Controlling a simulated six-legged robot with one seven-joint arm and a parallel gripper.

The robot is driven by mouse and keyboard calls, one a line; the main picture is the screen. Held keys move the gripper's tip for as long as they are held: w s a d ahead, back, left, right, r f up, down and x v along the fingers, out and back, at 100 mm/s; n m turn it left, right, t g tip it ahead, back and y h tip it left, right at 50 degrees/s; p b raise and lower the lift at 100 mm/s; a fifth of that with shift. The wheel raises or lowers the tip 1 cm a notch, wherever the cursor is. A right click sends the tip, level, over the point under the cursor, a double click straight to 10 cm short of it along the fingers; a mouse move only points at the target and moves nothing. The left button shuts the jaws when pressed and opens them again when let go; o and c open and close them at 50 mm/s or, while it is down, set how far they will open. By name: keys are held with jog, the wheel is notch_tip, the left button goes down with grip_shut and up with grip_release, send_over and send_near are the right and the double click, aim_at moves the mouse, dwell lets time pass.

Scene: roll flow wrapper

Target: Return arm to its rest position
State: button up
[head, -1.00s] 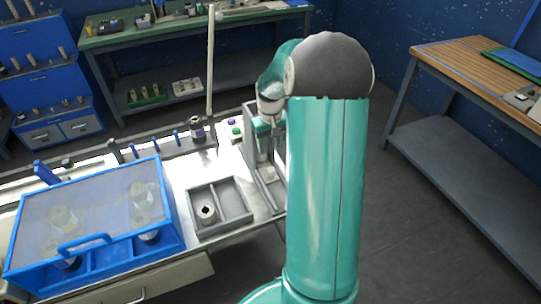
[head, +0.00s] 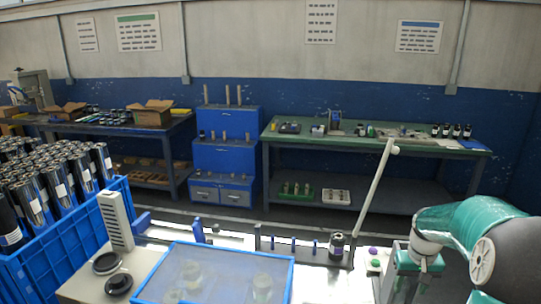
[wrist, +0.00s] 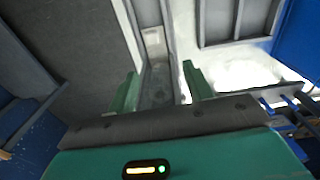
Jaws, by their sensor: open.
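My arm shows at the right edge of the head view, with its teal and grey links bent down toward the machine. My gripper (wrist: 160,88) shows in the wrist view with its two green fingers apart and nothing between them. It is above a narrow grey channel beside the white machine surface (wrist: 185,30). In the head view the fingertips cannot be made out clearly.
The wrapper machine has a clear-lidded blue cover (head: 215,275), a leaning pale pole (head: 375,188) and a dark roll (head: 337,246). A blue crate (head: 60,240) of dark rolls stands at left. A green-topped bench (head: 375,140) and a blue cabinet (head: 222,157) stand behind.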

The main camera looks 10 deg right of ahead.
jog(key=s+a+r+t, duration=0.1)
jog(key=s+a+r, duration=0.1)
jog(key=a+r, duration=0.65)
jog(key=s+a+r+n+t, duration=0.1)
jog(key=s+a+r+t, duration=0.1)
jog(key=s+a, duration=0.6)
jog(key=s+a+r+n+t, duration=0.2)
jog(key=s+a+r, duration=0.2)
jog(key=s+a, duration=0.4)
jog(key=shift+s+a+r, duration=0.15)
jog(key=shift+s+a, duration=0.2)
jog(key=shift+a, duration=0.9)
jog(key=c, duration=0.3)
jog(key=shift+d, duration=0.25)
